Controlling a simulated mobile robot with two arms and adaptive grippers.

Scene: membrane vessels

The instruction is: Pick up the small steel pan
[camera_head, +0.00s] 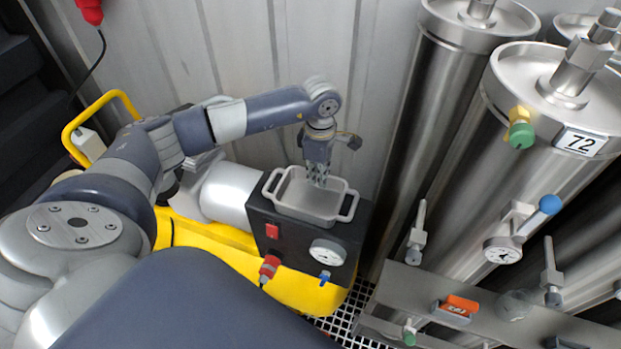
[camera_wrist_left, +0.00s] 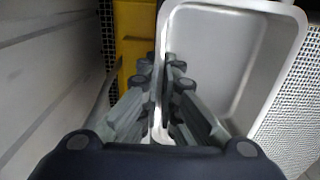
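The small steel pan (camera_head: 308,194) is a shallow grey rectangular tray with a loop handle at each end. In the head view it is level at the top of a black box; I cannot tell whether it touches the box. My left gripper (camera_head: 318,182) points down at its far side. In the left wrist view the fingers (camera_wrist_left: 162,75) are closed on either side of the pan's wall, one set inside the pan (camera_wrist_left: 225,60) and one outside. The fingers partly hide that wall. My right gripper is not in view.
The black box (camera_head: 280,235) has a gauge and a red plug, on a yellow cart (camera_head: 240,245). Tall steel vessels (camera_head: 480,160) with valves and gauges stand at the right. A corrugated wall (camera_head: 240,50) rises close behind my left arm.

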